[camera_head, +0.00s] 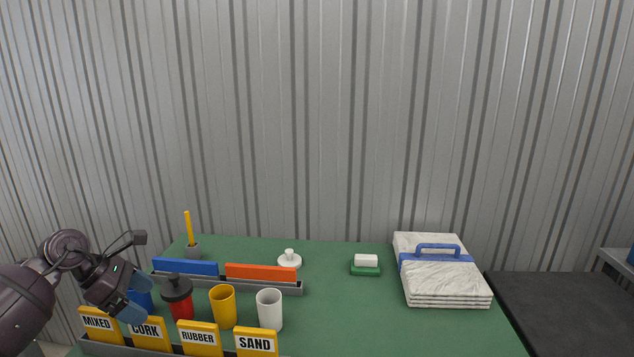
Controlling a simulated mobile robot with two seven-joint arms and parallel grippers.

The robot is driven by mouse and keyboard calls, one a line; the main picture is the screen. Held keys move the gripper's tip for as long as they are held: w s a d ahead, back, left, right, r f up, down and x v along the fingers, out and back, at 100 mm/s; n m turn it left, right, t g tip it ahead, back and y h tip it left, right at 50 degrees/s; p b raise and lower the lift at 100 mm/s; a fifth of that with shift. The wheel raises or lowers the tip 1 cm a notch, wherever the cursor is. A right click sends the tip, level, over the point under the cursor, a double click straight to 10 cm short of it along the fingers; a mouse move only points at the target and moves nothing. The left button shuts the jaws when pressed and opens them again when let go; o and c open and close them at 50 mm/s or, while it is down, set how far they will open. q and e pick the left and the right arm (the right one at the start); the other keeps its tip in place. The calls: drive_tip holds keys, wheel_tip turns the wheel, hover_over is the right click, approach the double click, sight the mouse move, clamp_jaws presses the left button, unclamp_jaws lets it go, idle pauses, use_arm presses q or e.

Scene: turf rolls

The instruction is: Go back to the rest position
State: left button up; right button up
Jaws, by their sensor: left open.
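My left gripper (135,302) is at the lower left, with its arm coming in from the left edge. It is open and hangs over the left part of the green table (350,318), above the label cards. A blue object (143,297) shows partly behind its fingers; I cannot tell whether they touch. Just right of the gripper stands a red shaker with a dark lid (178,297). My right gripper is not in view.
Yellow cup (223,307) and white cup (269,311) stand behind cards marked MIXED, CORK, RUBBER and SAND (256,343). Behind are a grey tray with blue and orange bars (260,273), a green-white block (365,263) and a strapped white stack (445,275). The table's front right is clear.

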use_arm(q)
drive_tip(key=s+d+r+n+t+h, duration=0.2)
drive_tip(key=s+d+n+t+h, duration=0.2)
drive_tip(key=d+n+t+h, duration=0.55)
drive_tip(key=s+a+f+n+t+y, duration=0.15)
drive_tip(key=s+f+n+y, duration=0.25)
drive_tip(key=n+y, duration=0.5)
drive_tip(key=s+a+f+n+g+y, duration=0.1)
drive_tip(key=s+a+f+n+y, duration=0.3)
drive_tip(key=n, duration=0.9)
drive_tip(key=s+a+f+n+t+y, duration=0.1)
drive_tip(key=s+f+n+y, duration=0.3)
drive_tip(key=n+y, duration=0.5)
drive_tip(key=s+d+f+n+g+h, duration=0.25)
drive_tip(key=s+n+g, duration=0.25)
drive_tip(key=s, duration=0.5)
drive_tip(key=s+d+f+n+g+h, duration=0.25)
drive_tip(key=s+f+n+g, duration=0.2)
drive_tip(key=s, duration=0.55)
drive_tip(key=w+f+m+t, duration=0.1)
drive_tip(key=w+f+t, duration=0.5)
drive_tip(key=f, duration=0.3)
drive_tip(key=shift+w+d+f+t, duration=0.25)
drive_tip(key=shift+f+t, duration=0.1)
drive_tip(key=shift+t, duration=0.1)
